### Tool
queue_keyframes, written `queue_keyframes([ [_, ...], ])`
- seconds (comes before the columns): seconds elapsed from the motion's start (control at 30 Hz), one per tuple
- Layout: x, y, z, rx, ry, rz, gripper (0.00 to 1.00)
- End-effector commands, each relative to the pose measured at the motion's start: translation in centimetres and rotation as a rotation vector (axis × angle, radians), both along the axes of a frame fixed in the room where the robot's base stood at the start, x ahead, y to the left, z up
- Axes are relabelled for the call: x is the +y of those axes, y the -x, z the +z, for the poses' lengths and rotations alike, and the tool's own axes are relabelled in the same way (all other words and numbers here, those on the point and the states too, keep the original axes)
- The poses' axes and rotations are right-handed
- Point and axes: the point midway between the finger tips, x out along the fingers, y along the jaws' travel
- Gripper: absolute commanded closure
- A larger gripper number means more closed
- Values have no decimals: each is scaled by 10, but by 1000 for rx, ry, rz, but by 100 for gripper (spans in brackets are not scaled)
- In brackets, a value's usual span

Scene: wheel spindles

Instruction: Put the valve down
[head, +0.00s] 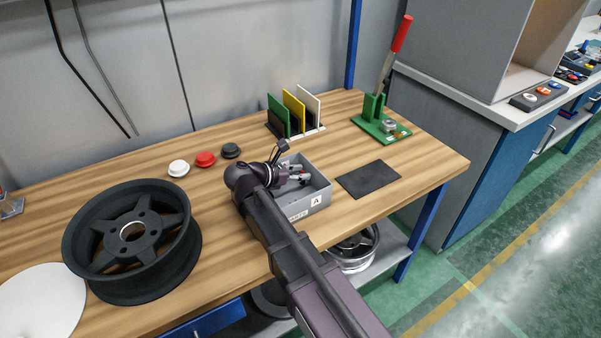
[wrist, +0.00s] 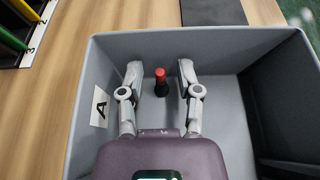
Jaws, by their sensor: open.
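The valve (wrist: 165,88) is a small dark piece with a red cap. In the wrist view it stands upright on the floor of a grey bin (wrist: 190,38) marked A. My gripper (wrist: 160,72) is open, with one finger on each side of the valve and a visible gap to both. In the head view my gripper (head: 296,176) reaches down into the same bin (head: 318,202), and the arm hides the bin's left part. A little red shows near the fingers there, too small to make out well.
A dark mat (head: 368,179) lies right of the bin. A black wheel (head: 112,232) is at the left. White (head: 179,168), red (head: 205,159) and dark (head: 231,150) caps, coloured panels (head: 293,112) and a red-handled lever tool (head: 385,125) stand behind.

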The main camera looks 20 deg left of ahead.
Motion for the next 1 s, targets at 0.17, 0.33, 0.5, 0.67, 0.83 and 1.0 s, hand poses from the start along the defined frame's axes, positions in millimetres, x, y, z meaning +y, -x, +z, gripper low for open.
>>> queue_keyframes([
  [0.17,0,0,1,0,0,0,55],
  [0.33,3,3,6,0,0,2,55],
  [0.5,14,16,14,0,-1,2,55],
  [0.67,28,34,23,0,0,2,55],
  [0.83,45,53,33,0,0,3,55],
  [1.0,59,71,41,0,0,2,55],
])
